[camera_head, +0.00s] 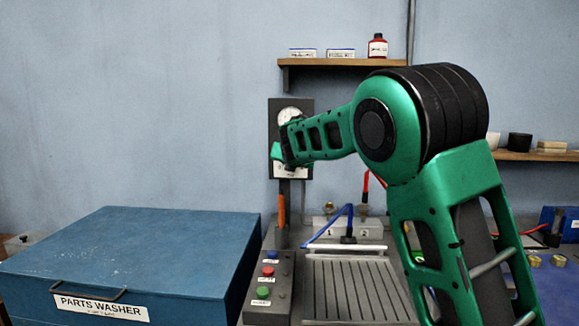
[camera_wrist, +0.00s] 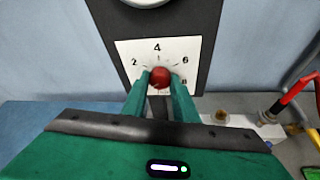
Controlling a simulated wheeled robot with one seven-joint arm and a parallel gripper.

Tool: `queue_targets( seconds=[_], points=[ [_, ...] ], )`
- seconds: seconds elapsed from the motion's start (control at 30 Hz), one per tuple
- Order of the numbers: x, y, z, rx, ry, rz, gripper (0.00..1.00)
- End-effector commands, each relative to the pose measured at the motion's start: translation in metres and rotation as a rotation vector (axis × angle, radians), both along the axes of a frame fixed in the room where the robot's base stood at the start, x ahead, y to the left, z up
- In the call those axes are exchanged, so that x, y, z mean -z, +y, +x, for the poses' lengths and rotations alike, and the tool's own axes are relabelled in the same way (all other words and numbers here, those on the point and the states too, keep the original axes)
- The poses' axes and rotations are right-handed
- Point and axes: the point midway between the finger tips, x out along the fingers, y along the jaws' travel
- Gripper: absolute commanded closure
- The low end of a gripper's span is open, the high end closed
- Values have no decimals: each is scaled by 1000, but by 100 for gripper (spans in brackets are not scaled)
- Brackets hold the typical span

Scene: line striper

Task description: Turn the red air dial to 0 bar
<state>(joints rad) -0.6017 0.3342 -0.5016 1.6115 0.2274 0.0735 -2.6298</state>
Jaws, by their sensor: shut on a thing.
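The red air dial (camera_wrist: 160,76) is a round red knob on a white scale plate (camera_wrist: 192,47), which shows the numbers 2, 4, 6 and 8 in the wrist view. My gripper (camera_wrist: 159,84) is shut on the dial, with one green finger at each side of it. The dial's pointer cannot be made out, and the 0 mark is not visible. In the head view my gripper (camera_head: 279,152) is at the dark wall panel (camera_head: 274,110), and my arm hides the dial there. A round white gauge (camera_head: 290,114) sits above on the same panel.
A blue parts washer (camera_head: 130,255) stands at the left. Below the panel are an orange-handled tool (camera_head: 282,210) and a button box (camera_head: 268,285). A shelf (camera_head: 340,62) is above.

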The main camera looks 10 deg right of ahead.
Motion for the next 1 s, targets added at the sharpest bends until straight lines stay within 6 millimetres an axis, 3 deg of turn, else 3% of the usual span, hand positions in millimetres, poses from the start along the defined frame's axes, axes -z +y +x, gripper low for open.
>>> queue_targets(
  seconds=[0.17, 0.2, 0.27, 0.67, 1.0],
  points=[
    [6, 2, 0, -3, 11, -1, 96],
    [6, 2, -1, -4, 11, -1, 64],
    [6, 2, 0, -4, 10, 0, 55],
    [-1, 2, -7, -2, 2, 1, 55],
    [-21, 12, -58, -4, 3, 3, 55]
  ],
)
